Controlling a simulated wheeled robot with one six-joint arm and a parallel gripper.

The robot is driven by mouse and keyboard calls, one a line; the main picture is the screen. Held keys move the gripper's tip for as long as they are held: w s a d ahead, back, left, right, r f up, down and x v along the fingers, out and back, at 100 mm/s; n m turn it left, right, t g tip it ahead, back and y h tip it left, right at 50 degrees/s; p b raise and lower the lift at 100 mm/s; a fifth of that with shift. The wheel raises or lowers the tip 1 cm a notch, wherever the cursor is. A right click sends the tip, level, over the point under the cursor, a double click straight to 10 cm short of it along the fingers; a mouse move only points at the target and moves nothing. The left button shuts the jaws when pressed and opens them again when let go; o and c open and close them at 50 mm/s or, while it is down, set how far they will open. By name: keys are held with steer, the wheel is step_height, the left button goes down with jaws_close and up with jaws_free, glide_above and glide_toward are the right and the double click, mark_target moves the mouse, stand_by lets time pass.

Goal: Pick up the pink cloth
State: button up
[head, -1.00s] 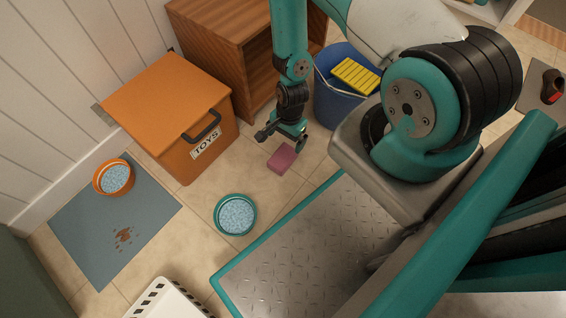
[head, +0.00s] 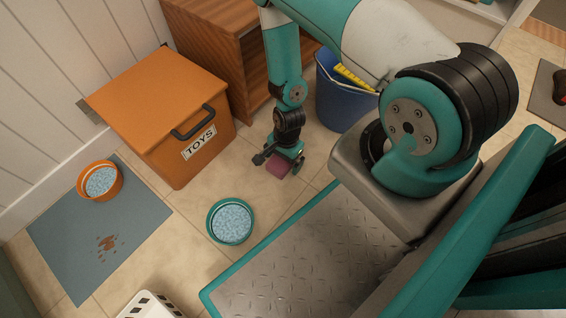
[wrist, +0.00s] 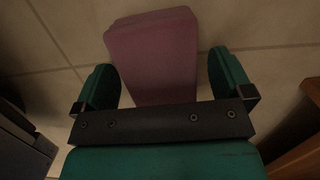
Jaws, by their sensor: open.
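The pink cloth (head: 277,168) is a small folded block on the tiled floor, partly hidden under my gripper (head: 279,162) in the head view. In the wrist view the cloth (wrist: 153,55) lies between and beyond the two green fingers of my gripper (wrist: 162,82). The fingers are apart, with a gap on each side of the cloth, more clearly on the right. My gripper is open and points down at the cloth. I cannot tell its exact height above the floor.
An orange toy box (head: 160,115) stands to the left, with a wooden cabinet (head: 205,45) behind. A blue bucket (head: 340,105) stands right of my gripper. A teal bowl (head: 230,222) is on the floor nearer me. An orange bowl (head: 100,181) sits on a grey-blue mat (head: 140,215).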

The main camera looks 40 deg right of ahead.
steer(key=shift+c, duration=0.2)
steer(key=c, duration=1)
steer(key=shift+r, duration=0.1)
step_height(320, 180, up, 20)
steer(key=p, duration=1.1)
steer(key=shift+p, duration=0.35)
